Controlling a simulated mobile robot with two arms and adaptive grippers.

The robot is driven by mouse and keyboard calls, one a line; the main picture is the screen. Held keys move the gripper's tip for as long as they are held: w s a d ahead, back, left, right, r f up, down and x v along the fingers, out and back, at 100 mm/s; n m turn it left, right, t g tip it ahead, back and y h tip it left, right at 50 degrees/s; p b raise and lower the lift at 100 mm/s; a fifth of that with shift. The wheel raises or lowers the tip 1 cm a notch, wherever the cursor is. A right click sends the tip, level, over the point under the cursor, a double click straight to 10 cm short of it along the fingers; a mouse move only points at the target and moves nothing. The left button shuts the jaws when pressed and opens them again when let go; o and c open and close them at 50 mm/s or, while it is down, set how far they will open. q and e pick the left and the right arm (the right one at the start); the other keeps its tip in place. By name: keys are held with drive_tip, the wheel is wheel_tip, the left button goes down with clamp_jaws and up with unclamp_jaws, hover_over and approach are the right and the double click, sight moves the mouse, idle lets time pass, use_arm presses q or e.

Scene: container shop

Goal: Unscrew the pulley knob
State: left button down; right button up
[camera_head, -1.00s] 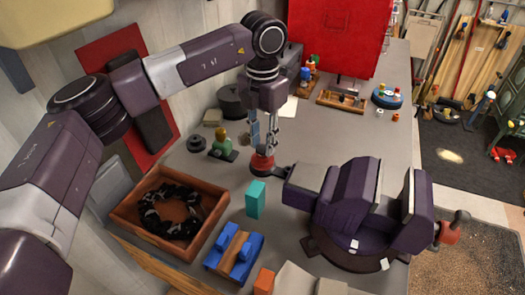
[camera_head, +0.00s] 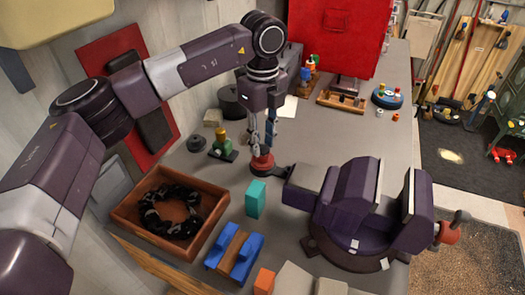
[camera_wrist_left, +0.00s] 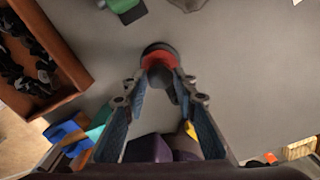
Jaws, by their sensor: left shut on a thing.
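The pulley knob (camera_head: 262,160) is a small red round piece on a dark base on the grey bench, just left of the purple vise. In the left wrist view the knob (camera_wrist_left: 159,62) shows as a red ring with dark grey parts, at the top middle. My left gripper (camera_head: 263,148) points down from above. In the left wrist view its fingers (camera_wrist_left: 162,75) close on the knob from both sides. The fingers partly cover the knob, so its thread cannot be seen. My right gripper is in no view.
The big purple vise (camera_head: 345,205) stands close on the right. A teal block (camera_head: 255,199), a blue holder (camera_head: 246,258) and a wooden tray (camera_head: 125,212) are in front.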

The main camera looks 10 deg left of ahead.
sight(263, 148)
use_arm(q)
drive_tip(key=shift+r, duration=0.2)
idle(0.3)
drive_tip(key=shift+r+p, duration=1.6)
drive_tip(key=shift+r, duration=1)
